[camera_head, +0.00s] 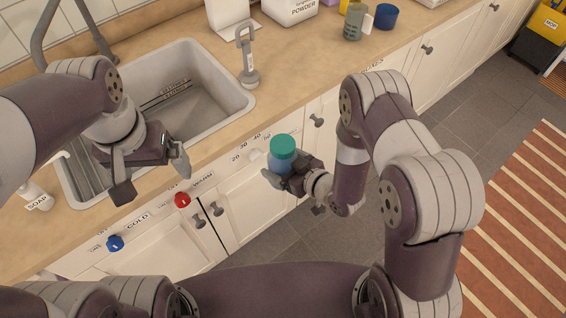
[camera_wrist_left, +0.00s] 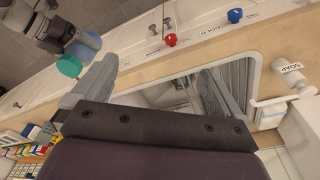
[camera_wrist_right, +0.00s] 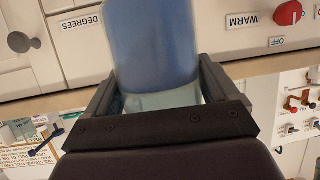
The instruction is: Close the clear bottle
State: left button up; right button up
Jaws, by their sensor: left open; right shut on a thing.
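The clear bottle (camera_head: 280,164) has a bluish see-through body and a teal lid (camera_head: 283,146) at its top. My right gripper (camera_head: 284,180) is shut on the bottle's body and holds it in the air in front of the counter. In the right wrist view the bottle's blue body (camera_wrist_right: 152,45) stands between the fingers. The teal lid also shows in the left wrist view (camera_wrist_left: 69,66); whether it is tightened I cannot tell. My left gripper (camera_head: 152,181) is open and empty above the sink's front edge, left of the bottle and apart from it.
The sink (camera_head: 205,95) is set in the wooden counter, with a soap bottle (camera_head: 36,195) at its left. A red knob (camera_head: 182,200) and a blue knob (camera_head: 115,243) stick out from the counter front. A grey upright tool (camera_head: 248,65) stands behind. Air between the grippers is clear.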

jog(key=shift+w, duration=0.15)
pick_arm(q)
notch_tip(320, 180, down, 12)
jog(key=w, duration=0.1)
jog(key=shift+r, duration=0.15)
pick_arm(e)
jog(key=shift+s+r, duration=0.1)
jog(key=shift+s, duration=0.1)
pick_arm(q)
jog(key=shift+w, duration=0.15)
